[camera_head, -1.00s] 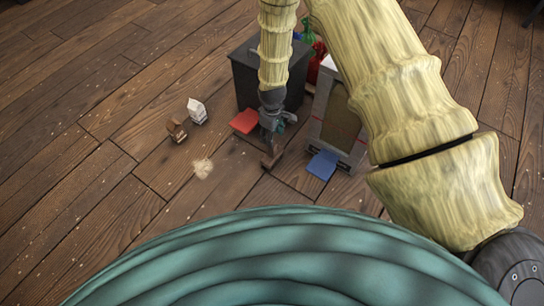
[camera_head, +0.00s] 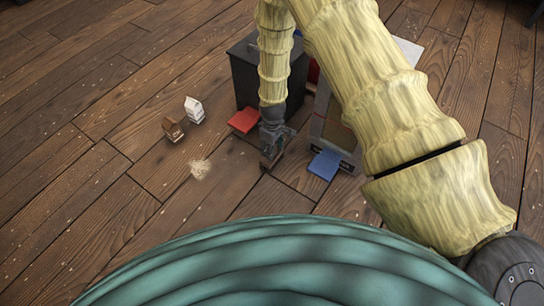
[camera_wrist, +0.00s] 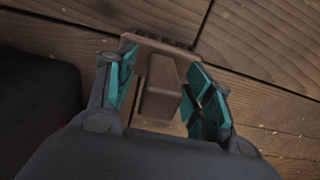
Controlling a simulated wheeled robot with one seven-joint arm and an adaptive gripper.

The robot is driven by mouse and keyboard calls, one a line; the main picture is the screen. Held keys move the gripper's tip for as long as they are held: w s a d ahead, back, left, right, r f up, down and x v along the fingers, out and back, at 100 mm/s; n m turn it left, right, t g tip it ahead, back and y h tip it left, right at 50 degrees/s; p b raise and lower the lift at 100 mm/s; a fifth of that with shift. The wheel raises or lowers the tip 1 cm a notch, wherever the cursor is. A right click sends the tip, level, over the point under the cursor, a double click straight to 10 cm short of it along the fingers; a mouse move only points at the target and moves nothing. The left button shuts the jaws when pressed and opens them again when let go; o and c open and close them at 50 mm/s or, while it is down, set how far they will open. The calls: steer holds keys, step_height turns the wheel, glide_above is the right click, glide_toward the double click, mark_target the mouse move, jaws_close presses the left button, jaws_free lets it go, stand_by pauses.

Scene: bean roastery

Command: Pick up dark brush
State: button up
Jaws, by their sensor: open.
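The dark brush (camera_wrist: 160,88) lies on the plank floor, with a brown handle block and a row of dark bristles at its far edge. My gripper (camera_wrist: 163,66) is open, with one teal-padded finger on each side of the handle. The brush is between the fingers, and I cannot tell whether either pad touches it. In the head view my gripper (camera_head: 270,148) is low over the floor, and the brush (camera_head: 268,163) shows only in part below it.
A dark box (camera_head: 245,75) stands behind my gripper, with a red flat piece (camera_head: 243,121) at its foot. A blue flat piece (camera_head: 324,164) lies to the right. A white bag (camera_head: 194,110) and brown bag (camera_head: 172,129) stand left, near spilled pale grains (camera_head: 200,169). The left floor is mostly clear.

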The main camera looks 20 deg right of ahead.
steer(key=shift+f, duration=0.4)
steer(key=shift+c, duration=0.2)
jaws_close()
steer(key=shift+r, duration=0.1)
steer(key=shift+r+p, duration=0.45)
steer(key=shift+r, duration=0.05)
step_height(320, 180, up, 3)
steer(key=shift+s+r+p, duration=0.1)
steer(key=shift+p, duration=1.1)
steer(key=s+a+p, duration=0.4)
steer(key=s+p, duration=0.1)
steer(key=s, duration=1)
steer(key=shift+a+r+p, duration=0.2)
steer(key=shift+r+p, duration=0.1)
steer(key=shift+r, duration=0.05)
steer(key=shift+s, duration=0.1)
